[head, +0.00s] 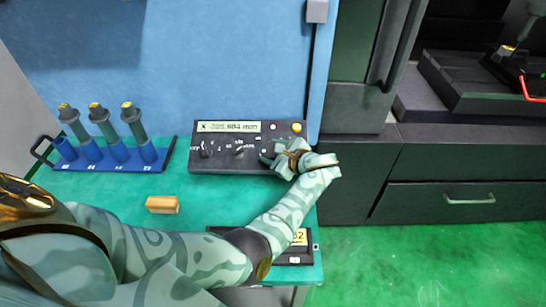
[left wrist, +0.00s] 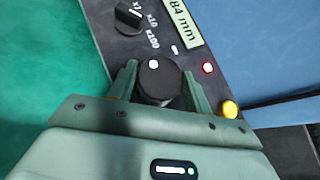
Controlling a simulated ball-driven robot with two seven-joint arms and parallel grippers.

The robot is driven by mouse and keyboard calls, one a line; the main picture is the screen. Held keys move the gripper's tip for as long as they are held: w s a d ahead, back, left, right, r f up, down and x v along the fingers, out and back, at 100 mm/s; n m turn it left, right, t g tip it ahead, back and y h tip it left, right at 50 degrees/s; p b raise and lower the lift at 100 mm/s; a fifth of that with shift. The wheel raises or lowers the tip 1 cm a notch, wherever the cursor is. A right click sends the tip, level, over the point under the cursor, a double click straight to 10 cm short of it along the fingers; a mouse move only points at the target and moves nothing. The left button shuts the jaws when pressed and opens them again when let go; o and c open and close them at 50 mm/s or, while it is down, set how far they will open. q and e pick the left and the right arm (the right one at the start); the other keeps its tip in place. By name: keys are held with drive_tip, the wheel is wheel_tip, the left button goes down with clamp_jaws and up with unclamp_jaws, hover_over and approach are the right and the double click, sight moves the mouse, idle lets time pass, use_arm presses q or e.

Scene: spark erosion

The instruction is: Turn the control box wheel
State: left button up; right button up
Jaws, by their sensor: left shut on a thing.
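The control box (head: 225,159) is a dark grey box with a lit display (head: 229,127), standing on the green table against the blue panel. My left gripper (head: 275,158) reaches its right side in the head view and covers the wheel there. In the left wrist view the wheel (left wrist: 158,77) is a round black knob with a white dot near its upper left. The fingers of my left gripper (left wrist: 159,88) are shut on the wheel, one on each side of it. The display (left wrist: 183,22) reads partly "84 mm" there. My right gripper is not in view.
A blue rack (head: 118,159) with grey holders stands at the left. A wooden block (head: 162,205) lies on the table (head: 110,190). Dark drawers (head: 460,180) stand at the right.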

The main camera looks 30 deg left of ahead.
use_arm(q)
drive_tip(key=shift+w+n+g+b, duration=0.1)
drive_tip(key=shift+n+g+b, duration=0.55)
drive_tip(key=shift+n+g, duration=0.2)
drive_tip(key=o, duration=1)
drive_tip(key=shift+c, duration=0.2)
